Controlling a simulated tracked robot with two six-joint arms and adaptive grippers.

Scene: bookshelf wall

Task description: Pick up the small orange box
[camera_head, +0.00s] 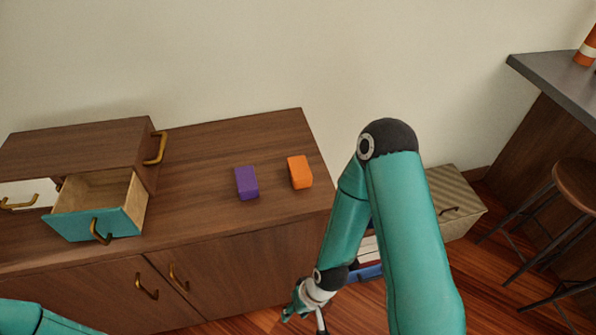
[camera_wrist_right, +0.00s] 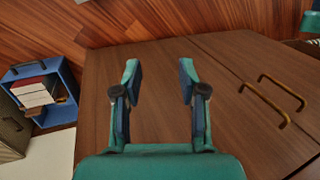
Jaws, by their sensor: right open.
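The small orange box (camera_head: 299,172) sits on the wooden cabinet top (camera_head: 208,205), near its right end. A purple box (camera_head: 246,183) stands just left of it, with a gap between them. My right gripper (camera_head: 305,308) hangs low in front of the cabinet, below its top and apart from the orange box. In the right wrist view my right gripper (camera_wrist_right: 158,88) is open and empty, with the cabinet's doors (camera_wrist_right: 150,65) behind its fingers. The orange box is not in the wrist view. Part of my left arm shows at the lower left of the head view; its gripper is out of sight.
A small drawer unit (camera_head: 80,145) stands on the cabinet's left, its teal-fronted drawer (camera_head: 98,215) pulled open. A blue crate with books (camera_wrist_right: 40,92) and a striped box (camera_head: 455,200) are on the floor right of the cabinet. A stool (camera_head: 575,185) and counter (camera_head: 555,80) stand farther right.

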